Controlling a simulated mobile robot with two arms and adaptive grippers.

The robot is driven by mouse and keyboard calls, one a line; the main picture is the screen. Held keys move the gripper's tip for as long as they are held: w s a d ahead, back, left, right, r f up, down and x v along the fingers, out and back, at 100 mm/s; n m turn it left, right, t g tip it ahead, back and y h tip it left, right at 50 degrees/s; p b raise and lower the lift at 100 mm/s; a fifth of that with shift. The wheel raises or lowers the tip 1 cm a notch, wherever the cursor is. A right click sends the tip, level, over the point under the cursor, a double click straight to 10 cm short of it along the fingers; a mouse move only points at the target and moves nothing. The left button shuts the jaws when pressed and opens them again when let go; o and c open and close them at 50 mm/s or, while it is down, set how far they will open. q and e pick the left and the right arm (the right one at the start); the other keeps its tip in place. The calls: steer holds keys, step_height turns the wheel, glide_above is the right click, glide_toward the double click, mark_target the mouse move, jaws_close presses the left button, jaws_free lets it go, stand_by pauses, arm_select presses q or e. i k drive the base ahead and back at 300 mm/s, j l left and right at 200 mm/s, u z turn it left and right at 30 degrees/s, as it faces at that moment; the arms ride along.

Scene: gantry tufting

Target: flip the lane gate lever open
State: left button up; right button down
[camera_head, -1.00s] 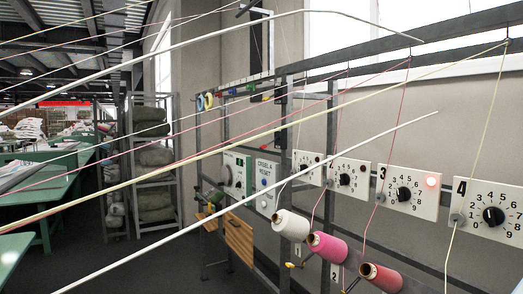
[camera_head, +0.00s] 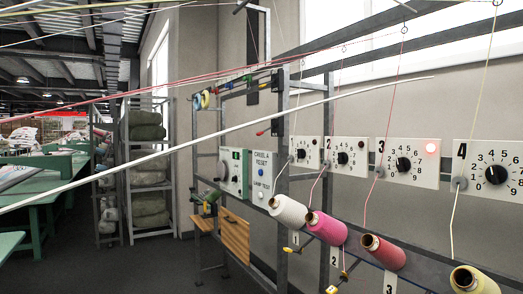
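Neither of my grippers is in view. Several numbered dial plates stand in a row on the grey creel frame: plate 2 (camera_head: 346,157), plate 3 (camera_head: 407,161) with its red lamp (camera_head: 432,148) lit, and plate 4 (camera_head: 490,172). Small rods with coloured ends show on the frame: one with a red end (camera_head: 261,133), and yellow-ended ones (camera_head: 286,250) (camera_head: 332,289) low by the cones. I cannot tell which, if any, is the lane gate lever, or its position.
Yarn cones in white (camera_head: 288,211), pink (camera_head: 326,228), red (camera_head: 384,251) and yellow (camera_head: 474,281) stick out from the frame. Strands, including a thick pale one (camera_head: 220,135), cross the view. A reset panel (camera_head: 265,183) and storage shelves (camera_head: 148,170) stand farther left. Dark floor lies open between.

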mark_target(259, 134)
steer(key=i+j, duration=0.25)
steer(key=i, duration=0.2)
steer(key=i+j+u, duration=0.1)
steer(key=i+j, duration=0.2)
steer(key=i, duration=0.15)
steer(key=i+j, duration=0.2)
steer(key=i, duration=0.2)
steer(key=i+j+u, duration=0.1)
steer(key=i+j, duration=0.15)
steer(key=i, duration=0.2)
steer(key=i+j, duration=0.2)
steer(key=i, duration=0.25)
steer(key=u, duration=0.05)
